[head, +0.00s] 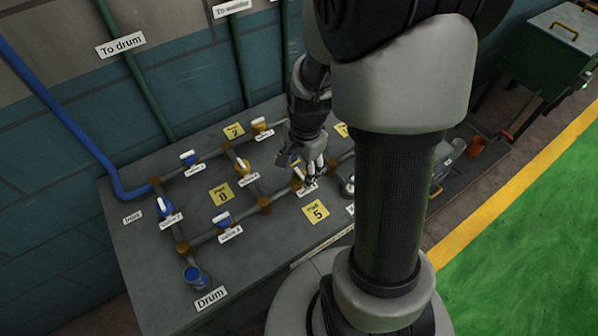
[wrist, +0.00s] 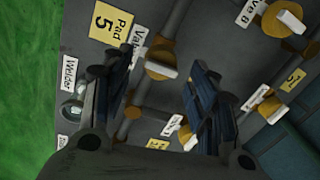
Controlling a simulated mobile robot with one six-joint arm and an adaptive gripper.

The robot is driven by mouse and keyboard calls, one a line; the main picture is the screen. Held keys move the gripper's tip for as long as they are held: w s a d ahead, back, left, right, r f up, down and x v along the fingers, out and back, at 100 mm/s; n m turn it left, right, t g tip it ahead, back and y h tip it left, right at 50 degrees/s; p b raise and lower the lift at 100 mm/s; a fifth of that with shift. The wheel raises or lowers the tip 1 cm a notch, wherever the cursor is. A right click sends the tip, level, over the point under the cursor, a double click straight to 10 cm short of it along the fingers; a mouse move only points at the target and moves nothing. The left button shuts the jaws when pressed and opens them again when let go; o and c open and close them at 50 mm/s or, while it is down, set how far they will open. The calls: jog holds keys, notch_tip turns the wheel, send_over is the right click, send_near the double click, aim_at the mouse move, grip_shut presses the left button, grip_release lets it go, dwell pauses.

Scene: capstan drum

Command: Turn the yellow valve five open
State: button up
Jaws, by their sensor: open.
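The yellow valve five (wrist: 160,52) is in the wrist view, beside the yellow Pad 5 card (wrist: 106,23). It has a yellow round body and a white lever handle, and its label is partly covered. My gripper (wrist: 164,74) is open, with one dark finger on each side of the valve. I cannot tell whether a finger touches the handle. In the head view my gripper (head: 311,170) hangs over the pipe board above the Pad 5 card (head: 317,210) and mostly hides this valve.
The grey board (head: 150,235) carries pipes and several other valves, such as a blue one (head: 222,218) and a yellow one (head: 243,166). A blue cup-like part (head: 194,277) is near the Drum label. A wall with pipes stands behind. Green floor (head: 530,230) is open at right.

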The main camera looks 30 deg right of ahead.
jog(key=shift+w+f+b, duration=0.1)
jog(key=shift+f+b, duration=0.2)
jog(key=shift+f, duration=0.9)
jog(key=shift+c, duration=0.5)
jog(key=c, duration=1)
jog(key=shift+o, duration=0.2)
